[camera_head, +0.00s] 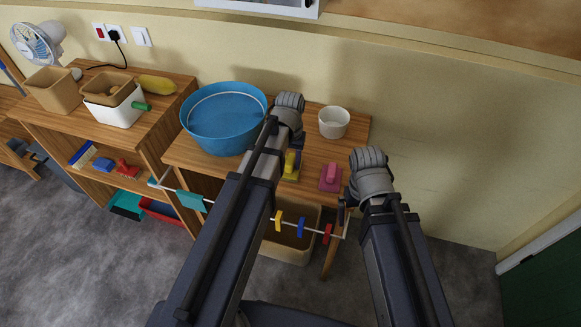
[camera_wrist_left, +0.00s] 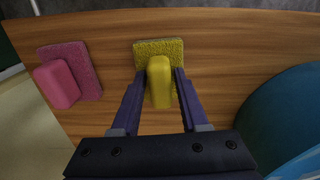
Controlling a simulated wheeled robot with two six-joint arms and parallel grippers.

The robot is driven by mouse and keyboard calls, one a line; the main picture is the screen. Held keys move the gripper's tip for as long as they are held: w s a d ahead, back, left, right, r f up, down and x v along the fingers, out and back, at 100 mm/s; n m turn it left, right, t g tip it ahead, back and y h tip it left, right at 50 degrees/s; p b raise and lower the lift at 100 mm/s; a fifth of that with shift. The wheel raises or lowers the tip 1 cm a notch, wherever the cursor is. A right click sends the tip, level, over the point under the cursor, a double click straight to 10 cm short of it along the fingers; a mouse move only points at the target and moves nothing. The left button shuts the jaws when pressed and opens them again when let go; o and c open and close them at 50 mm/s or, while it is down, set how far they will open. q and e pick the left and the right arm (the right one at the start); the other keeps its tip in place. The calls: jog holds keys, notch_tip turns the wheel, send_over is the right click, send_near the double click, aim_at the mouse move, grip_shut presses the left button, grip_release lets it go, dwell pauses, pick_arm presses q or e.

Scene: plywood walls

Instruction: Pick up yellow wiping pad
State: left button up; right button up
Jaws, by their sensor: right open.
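The yellow wiping pad (camera_head: 290,172) lies on the wooden table between the blue tub and the pink pad; my left arm partly covers it in the head view. In the left wrist view, the yellow pad (camera_wrist_left: 158,48) has its raised handle towards the camera. My left gripper (camera_wrist_left: 160,73) is at the pad, with one finger on each side of the handle. The fingertips are very close to the handle; I cannot tell whether they press on it. My right gripper (camera_head: 344,208) is open and empty at the table's right front corner.
A pink pad (camera_head: 331,178) lies right of the yellow one; a white cup (camera_head: 334,122) stands behind. The blue tub (camera_head: 222,118) fills the table's left part. A front rail (camera_head: 255,213) carries coloured clips. A shelf unit (camera_head: 165,112) stands left.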

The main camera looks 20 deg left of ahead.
aim_at(290, 160)
pick_arm(q)
grip_shut()
dwell(0.4)
notch_tip(290, 160, up, 10)
jog(key=p, duration=1)
